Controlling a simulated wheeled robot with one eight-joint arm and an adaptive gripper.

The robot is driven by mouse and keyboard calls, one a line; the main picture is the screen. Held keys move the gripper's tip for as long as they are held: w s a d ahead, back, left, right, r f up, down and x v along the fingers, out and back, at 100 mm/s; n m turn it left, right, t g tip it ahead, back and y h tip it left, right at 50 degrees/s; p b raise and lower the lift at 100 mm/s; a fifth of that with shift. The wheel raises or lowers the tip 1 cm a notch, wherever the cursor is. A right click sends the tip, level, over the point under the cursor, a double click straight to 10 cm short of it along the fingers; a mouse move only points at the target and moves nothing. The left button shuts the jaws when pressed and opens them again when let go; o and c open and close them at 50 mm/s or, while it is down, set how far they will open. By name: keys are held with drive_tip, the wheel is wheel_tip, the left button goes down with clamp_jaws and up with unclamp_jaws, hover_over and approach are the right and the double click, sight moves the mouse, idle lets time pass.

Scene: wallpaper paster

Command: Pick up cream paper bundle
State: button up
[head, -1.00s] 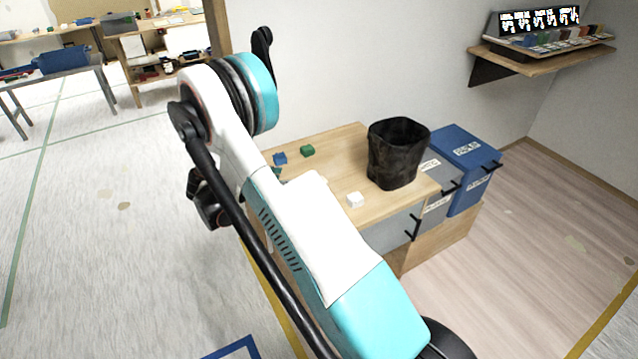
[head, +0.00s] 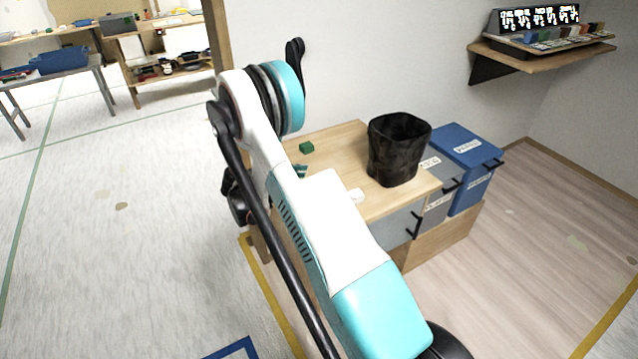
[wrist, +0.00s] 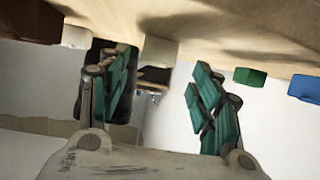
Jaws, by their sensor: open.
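The cream paper bundle (wrist: 160,50) shows in the wrist view as a small pale block on the tabletop, which appears along the upper part of that tilted view. It lies between the lines of my two fingers, a little beyond their tips. My gripper (wrist: 158,82) is open, with teal-padded fingers apart and nothing between them. In the head view my arm hides the bundle, and only a bit of the teal fingers (head: 300,170) shows over the table.
A green block (head: 306,147) lies toward the back. A blue block (wrist: 305,89) shows in the wrist view. Blue and grey boxes (head: 465,150) stand at right.

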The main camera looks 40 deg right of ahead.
drive_tip(key=b+x, duration=0.1)
drive_tip(key=x, duration=0.3)
drive_tip(key=shift+s+d+r+b, duration=0.1)
drive_tip(key=shift+s+d+b, duration=0.05)
drive_tip(key=shift+b, duration=0.2)
drive_tip(key=shift+r, duration=0.1)
drive_tip(key=c, duration=0.9)
